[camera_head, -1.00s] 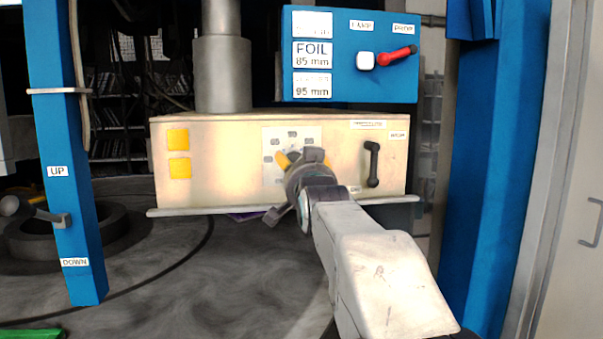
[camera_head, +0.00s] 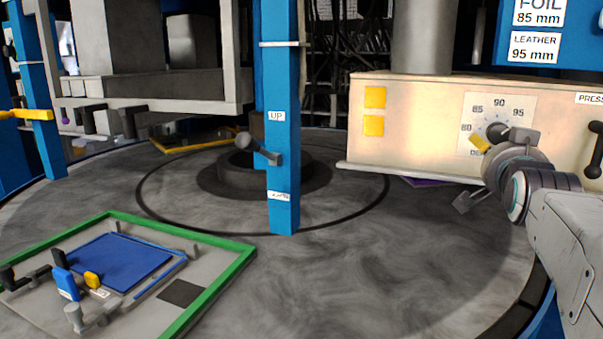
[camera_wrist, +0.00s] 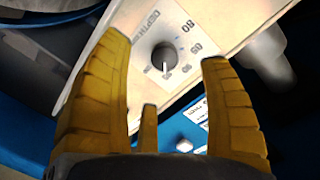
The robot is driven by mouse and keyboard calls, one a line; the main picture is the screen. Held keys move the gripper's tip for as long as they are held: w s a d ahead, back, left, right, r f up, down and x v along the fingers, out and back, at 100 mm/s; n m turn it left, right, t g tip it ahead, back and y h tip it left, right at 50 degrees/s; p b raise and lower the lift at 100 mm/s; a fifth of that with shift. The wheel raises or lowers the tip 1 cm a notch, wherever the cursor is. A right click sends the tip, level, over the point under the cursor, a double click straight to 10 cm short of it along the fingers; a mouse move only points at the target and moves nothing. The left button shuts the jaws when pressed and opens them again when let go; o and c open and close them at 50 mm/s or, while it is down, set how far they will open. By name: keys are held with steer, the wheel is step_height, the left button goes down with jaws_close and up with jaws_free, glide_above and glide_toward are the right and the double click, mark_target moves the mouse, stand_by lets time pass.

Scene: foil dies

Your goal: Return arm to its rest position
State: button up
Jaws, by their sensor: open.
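My gripper (camera_head: 477,172) is at the right of the head view, in front of the cream panel (camera_head: 415,125) with its numbered dial plate. In the head view the dial knob (camera_head: 497,131) is partly behind my gripper. My arm comes in from the lower right edge, stretched toward the panel.
A blue post (camera_head: 282,60) with UP and DOWN labels and a grey lever (camera_head: 258,150) stands left of the panel. A green-edged tray (camera_head: 235,262) with a blue plate (camera_head: 118,262) lies at lower left. A black handle (camera_head: 595,150) is right of the dial.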

steer(key=s+a+f+n+g+y+p, duration=0.3)
steer(key=s+a+f+n, duration=0.1)
steer(key=a+f, duration=0.45)
steer(key=s+a+f+n+g+y+p, duration=0.1)
steer(key=s+a+f+n+g+p, duration=0.1)
steer(key=s, duration=0.5)
steer(key=s+a+f+n+g+y+p, duration=0.2)
steer(key=s+a+f+n+g, duration=0.1)
steer(key=s+a+f, duration=0.4)
steer(key=s+a+f+n+g+y+p, duration=0.1)
steer(key=s+a+f+n+g+p, duration=0.1)
steer(key=s, duration=0.7)
step_height(320, 180, down, 3)
steer(key=shift+a+f+n+g, duration=0.2)
steer(key=shift+a+n+g, duration=0.3)
steer(key=shift+a+g, duration=0.6)
steer(key=shift+w+a, duration=0.1)
steer(key=shift+a, duration=0.05)
